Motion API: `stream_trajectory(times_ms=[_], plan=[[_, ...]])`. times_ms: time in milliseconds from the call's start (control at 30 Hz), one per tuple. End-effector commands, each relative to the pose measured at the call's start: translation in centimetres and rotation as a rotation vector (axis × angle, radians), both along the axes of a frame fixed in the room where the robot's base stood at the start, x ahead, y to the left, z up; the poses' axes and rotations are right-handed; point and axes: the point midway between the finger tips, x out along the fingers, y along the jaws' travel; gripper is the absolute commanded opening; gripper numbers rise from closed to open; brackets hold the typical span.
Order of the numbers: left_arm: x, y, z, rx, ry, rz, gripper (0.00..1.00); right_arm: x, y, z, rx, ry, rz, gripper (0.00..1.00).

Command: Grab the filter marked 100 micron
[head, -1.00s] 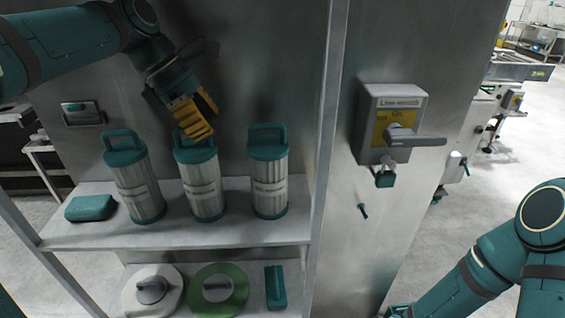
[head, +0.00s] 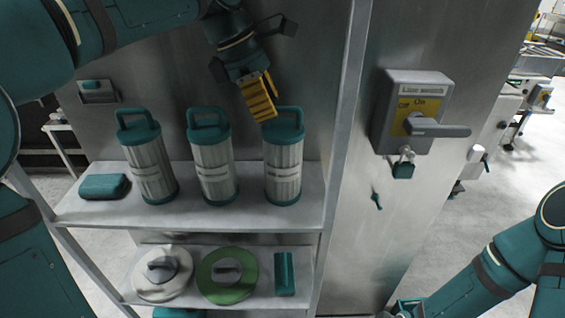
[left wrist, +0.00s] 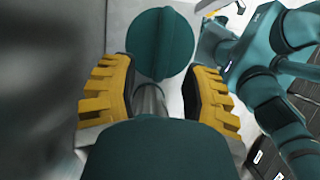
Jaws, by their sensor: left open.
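Three pale pleated filters with green looped handles stand upright in a row on the upper shelf: a left one (head: 150,172), a middle one (head: 214,170) and a right one (head: 283,170). Each has a label band, too small to read, so I cannot tell which says 100 micron. My left gripper (head: 259,97) is open just above and behind the right filter's handle, apparently not touching it. In the left wrist view a round green cap (left wrist: 160,44) shows beyond and between the open yellow fingers. My right gripper (head: 407,308) barely shows at the bottom edge.
A green block (head: 104,186) lies left of the filters. The lower shelf (head: 235,296) holds a white disc, a green disc and a green block. A shelf post (head: 343,130) stands right of the filters, before a switch box with padlock (head: 414,112).

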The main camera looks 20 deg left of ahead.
Motion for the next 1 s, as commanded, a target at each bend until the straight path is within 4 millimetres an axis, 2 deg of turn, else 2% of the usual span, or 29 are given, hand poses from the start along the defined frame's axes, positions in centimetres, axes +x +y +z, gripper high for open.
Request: stream_trajectory(times_ms=[33, 133, 200, 300, 600, 633, 767, 800, 1000], plan=[[0.3, -1.1, -0.1, 0.0, -0.001, -0.005, 0.47, 0.0, 0.0, -0.2, 0.0, 0.001, 0.0, 0.47], [0.8, -2.7, -0.3, -0.001, 0.0, -0.003, 0.47, -0.1, 0.0, -0.4, 0.0, 0.002, 0.002, 0.47], [0.8, -2.9, -1.6, -0.001, 0.002, -0.001, 0.47, -0.2, 0.0, -0.9, 0.0, 0.004, 0.003, 0.47], [0.9, -3.2, -2.5, 0.0, 0.001, 0.0, 0.47, -0.3, 0.0, -1.2, 0.002, 0.006, 0.004, 0.47], [1.0, -3.4, -2.8, -0.001, 0.0, 0.0, 0.47, -0.3, 0.1, -1.1, 0.002, 0.007, 0.006, 0.47], [1.0, -3.4, -2.8, -0.001, 0.0, 0.0, 0.49, -0.3, 0.1, -1.1, 0.002, 0.007, 0.006, 0.47], [1.0, -3.4, -2.8, -0.001, 0.0, 0.0, 0.04, -0.3, 0.1, -1.1, 0.002, 0.006, 0.006, 0.47], [1.0, -3.4, -2.8, -0.001, 0.0, 0.0, 0.0, -0.3, 0.1, -1.1, 0.002, 0.006, 0.006, 0.47], [1.0, -3.4, -2.8, -0.001, 0.0, 0.0, 0.0, -0.3, 0.0, -1.2, 0.002, 0.006, 0.006, 0.47]])
